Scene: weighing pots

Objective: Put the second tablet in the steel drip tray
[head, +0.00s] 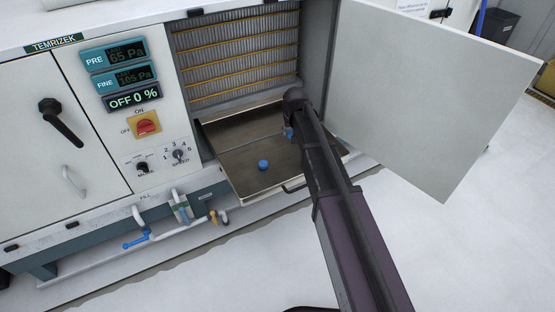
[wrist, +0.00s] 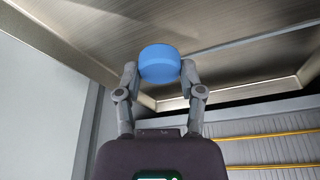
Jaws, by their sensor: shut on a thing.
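The steel drip tray (head: 238,178) is pulled out at the foot of the open cabinet, below the filter. One blue tablet (head: 263,165) lies on its floor, toward the front. My gripper (wrist: 159,72) is shut on another blue tablet (wrist: 158,60), with one finger on each side of it. In the head view, part of this held tablet (head: 289,133) shows beside the end of my arm, over the right part of the tray. My arm hides most of the gripper there. I cannot tell whether the held tablet touches the tray floor.
The white cabinet door (head: 430,85) stands open just right of my arm. Yellow-striped filter panels (head: 235,50) stand behind the tray. The tray has a front handle (head: 294,187). Pipes with a blue valve handle (head: 136,240) run low at the left. The floor in front is clear.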

